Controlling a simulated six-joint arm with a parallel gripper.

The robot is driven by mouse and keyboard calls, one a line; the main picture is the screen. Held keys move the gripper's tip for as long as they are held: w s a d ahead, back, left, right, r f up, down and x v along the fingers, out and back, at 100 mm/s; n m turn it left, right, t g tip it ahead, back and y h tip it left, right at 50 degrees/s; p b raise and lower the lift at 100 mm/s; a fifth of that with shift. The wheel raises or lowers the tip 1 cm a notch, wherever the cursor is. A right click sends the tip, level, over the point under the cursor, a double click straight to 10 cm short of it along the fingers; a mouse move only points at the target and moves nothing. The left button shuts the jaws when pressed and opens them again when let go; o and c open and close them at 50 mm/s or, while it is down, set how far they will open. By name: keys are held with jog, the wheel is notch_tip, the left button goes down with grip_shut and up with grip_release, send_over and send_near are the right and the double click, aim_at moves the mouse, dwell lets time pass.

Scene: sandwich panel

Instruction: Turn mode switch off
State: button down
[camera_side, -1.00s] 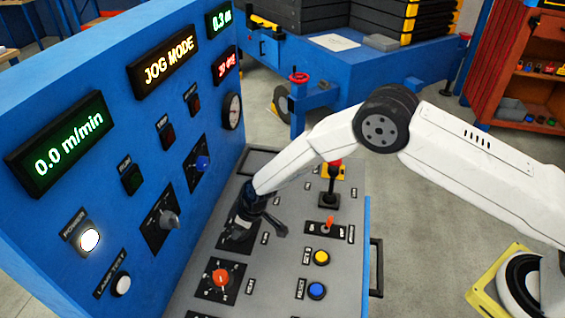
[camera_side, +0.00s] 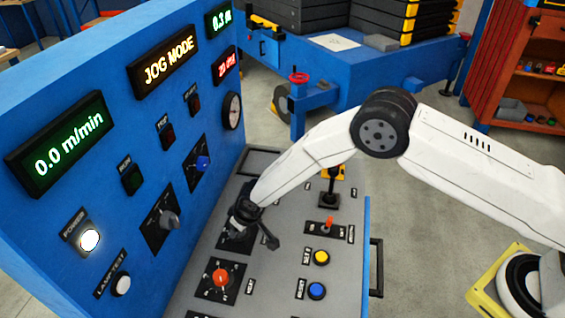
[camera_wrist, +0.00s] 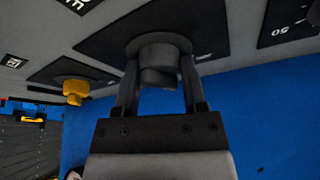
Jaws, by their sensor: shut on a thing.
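My gripper (camera_side: 240,229) is low over the grey desk panel of the console in the side view, at a black dial plate (camera_side: 226,242). In the wrist view, my gripper (camera_wrist: 158,72) has one finger on each side of a dark grey round knob (camera_wrist: 158,50) and is shut on it. The knob stands on a black plate (camera_wrist: 105,45). Its label cannot be read, and my gripper hides it in the side view. The amber display (camera_side: 163,67) reads JOG MODE.
A red-orange knob (camera_side: 221,277) sits on the neighbouring plate. Yellow (camera_side: 321,257) and blue (camera_side: 317,290) buttons and a small red lever (camera_side: 328,224) are to the right. The blue upright panel (camera_side: 105,190) rises close on the left.

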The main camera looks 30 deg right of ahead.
jog(key=shift+m+h, duration=0.9)
jog(key=shift+m, duration=1.4)
jog(key=shift+c, duration=0.7)
grip_release()
jog(key=shift+s+r, duration=0.1)
jog(key=shift+r, duration=0.05)
jog(key=v, duration=0.7)
jog(key=shift+s+r, duration=0.2)
